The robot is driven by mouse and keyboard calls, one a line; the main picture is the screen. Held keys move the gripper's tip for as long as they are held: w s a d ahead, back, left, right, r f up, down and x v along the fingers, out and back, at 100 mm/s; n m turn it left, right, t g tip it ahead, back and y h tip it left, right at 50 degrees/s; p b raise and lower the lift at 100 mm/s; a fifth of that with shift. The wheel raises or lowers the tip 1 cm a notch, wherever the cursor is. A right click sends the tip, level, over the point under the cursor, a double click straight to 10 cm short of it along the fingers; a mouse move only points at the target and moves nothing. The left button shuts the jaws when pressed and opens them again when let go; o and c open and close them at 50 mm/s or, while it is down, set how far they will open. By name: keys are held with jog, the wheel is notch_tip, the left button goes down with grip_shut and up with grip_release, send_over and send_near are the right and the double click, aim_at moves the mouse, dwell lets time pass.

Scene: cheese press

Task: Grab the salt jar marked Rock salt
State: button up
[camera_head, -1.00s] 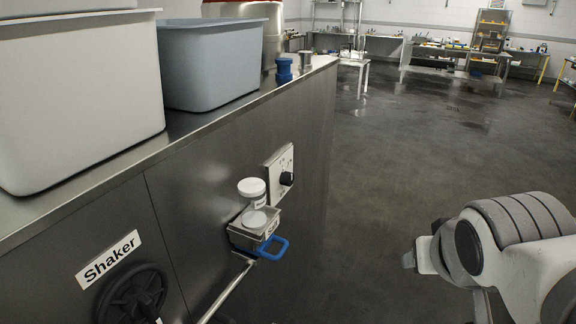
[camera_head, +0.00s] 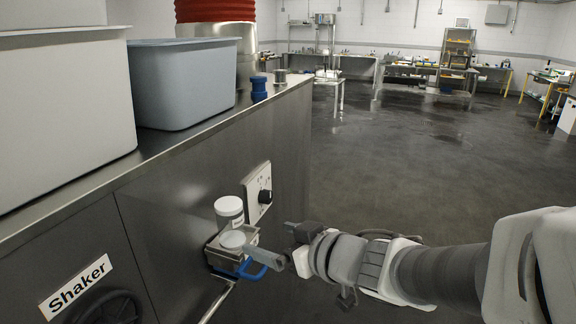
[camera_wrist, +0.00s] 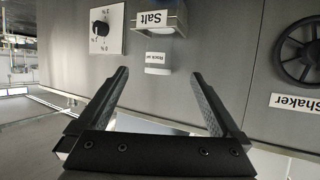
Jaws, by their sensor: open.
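The jar marked Rock salt shows upside down in the wrist view (camera_wrist: 158,62), its label partly legible, above the holder marked Salt (camera_wrist: 160,32). I cannot tell from the head view which is Rock salt. My gripper (camera_head: 268,238) is open and empty, close to the right of the holder. In the wrist view the jar lies between and beyond my fingertips (camera_wrist: 160,76), apart from them.
A dial panel (camera_head: 258,192) is mounted beside the jars, and a Shaker sign (camera_head: 75,286) with a black wheel (camera_head: 105,308) is at lower left. Bins (camera_head: 185,85) stand on the counter. Open floor lies right.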

aim_at(231, 225)
jog(key=x, duration=1)
jog(key=shift+w+a+f, duration=0.1)
jog(key=shift+w+f, duration=0.1)
jog(key=shift+f, duration=0.05)
jog(key=shift+b+x, duration=0.8)
jog(key=shift+x, duration=2.4)
jog(key=shift+a+r, duration=0.1)
jog(key=c, duration=1.3)
jog(key=shift+r, duration=0.15)
